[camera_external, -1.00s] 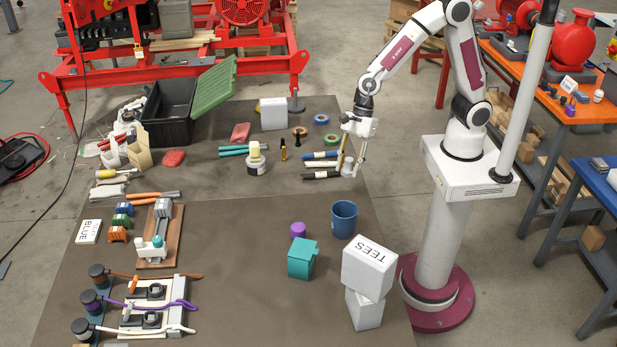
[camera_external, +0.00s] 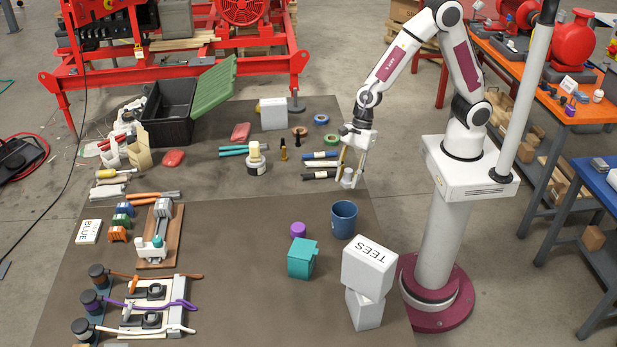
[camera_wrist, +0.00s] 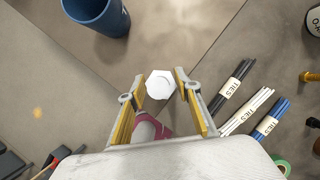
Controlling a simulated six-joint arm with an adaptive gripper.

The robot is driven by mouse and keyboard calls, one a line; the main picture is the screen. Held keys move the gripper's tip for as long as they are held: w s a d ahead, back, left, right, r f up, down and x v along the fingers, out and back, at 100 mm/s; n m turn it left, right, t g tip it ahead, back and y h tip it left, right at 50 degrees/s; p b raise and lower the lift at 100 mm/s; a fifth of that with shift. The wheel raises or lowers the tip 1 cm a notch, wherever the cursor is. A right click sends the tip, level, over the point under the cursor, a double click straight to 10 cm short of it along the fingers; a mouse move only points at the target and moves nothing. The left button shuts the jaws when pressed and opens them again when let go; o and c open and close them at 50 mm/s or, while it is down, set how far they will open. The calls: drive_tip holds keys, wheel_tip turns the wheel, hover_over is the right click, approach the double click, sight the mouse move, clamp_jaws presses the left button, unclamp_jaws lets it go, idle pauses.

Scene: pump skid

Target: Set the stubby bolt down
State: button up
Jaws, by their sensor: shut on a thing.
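The stubby bolt (camera_wrist: 159,84) shows a pale, six-sided head between my fingertips in the wrist view. In the external view the bolt (camera_external: 349,179) is a small grey piece at the lower end of my gripper (camera_external: 351,172). My gripper (camera_wrist: 157,92), with its yellow-sided fingers, is shut on the bolt. It is over the right part of the brown mat (camera_external: 240,290), near the mat's right edge. I cannot tell whether the bolt's underside touches the surface, and its shank is hidden.
Three bundles of ties, black (camera_wrist: 236,92), white (camera_wrist: 247,110) and blue (camera_wrist: 271,124), lie close to the right in the wrist view. A blue cup (camera_wrist: 97,14) stands at upper left there. White boxes (camera_external: 368,265) stand near the front right. The mat's middle is mostly clear.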

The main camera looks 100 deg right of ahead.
sight(347, 197)
drive_tip(key=shift+f, duration=0.75)
drive_tip(key=shift+f, duration=0.15)
drive_tip(key=shift+f, duration=1.7)
drive_tip(key=shift+f, duration=0.2)
drive_tip(key=o, duration=1.3)
drive_tip(key=shift+c, duration=0.2)
drive_tip(key=shift+r, duration=0.15)
drive_tip(key=v, duration=0.7)
drive_tip(key=shift+d+r, duration=0.2)
drive_tip(key=shift+d, duration=0.05)
